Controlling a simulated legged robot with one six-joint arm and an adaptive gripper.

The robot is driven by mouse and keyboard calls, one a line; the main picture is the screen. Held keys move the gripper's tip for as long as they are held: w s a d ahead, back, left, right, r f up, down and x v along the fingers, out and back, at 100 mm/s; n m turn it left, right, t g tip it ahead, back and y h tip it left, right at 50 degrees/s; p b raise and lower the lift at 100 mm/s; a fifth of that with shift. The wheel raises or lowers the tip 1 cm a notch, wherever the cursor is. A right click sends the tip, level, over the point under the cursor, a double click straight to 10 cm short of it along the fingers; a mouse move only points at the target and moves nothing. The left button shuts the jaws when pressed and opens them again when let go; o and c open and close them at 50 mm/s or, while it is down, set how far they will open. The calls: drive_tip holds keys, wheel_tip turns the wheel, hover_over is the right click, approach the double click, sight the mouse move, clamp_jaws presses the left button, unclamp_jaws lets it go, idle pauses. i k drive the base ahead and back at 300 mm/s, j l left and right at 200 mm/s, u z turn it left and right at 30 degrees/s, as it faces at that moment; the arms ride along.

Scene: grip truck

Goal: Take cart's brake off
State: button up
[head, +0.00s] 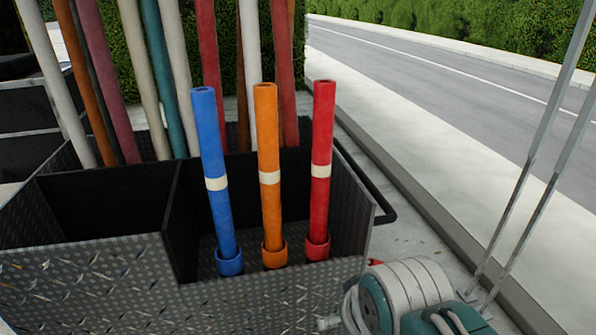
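A cart (90,290) of dark diamond-plate metal, with open compartments, fills the left and middle of the head view. Its front right compartment holds a blue tube (211,150), an orange tube (267,140) and a red tube (321,130). Each has a pale band and stands in a ring-shaped holder of its own colour. I cannot make out a brake on the cart in this view. The cart's wheels and lower parts are out of frame. A small red bit (375,262) shows just right of the cart; I cannot tell what it is. My gripper is not in view.
Several long coloured poles (160,70) lean up behind the compartments. A teal and white machine-like object (410,290) and two slanting grey bars (530,150) stand at lower right. A black rail (365,180) edges the cart. Pale pavement (440,140) and a road (470,85) lie beyond.

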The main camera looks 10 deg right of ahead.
sight(371, 262)
drive_tip(key=z, duration=0.8)
drive_tip(key=i+l+u, duration=0.15)
drive_tip(key=l, duration=0.15)
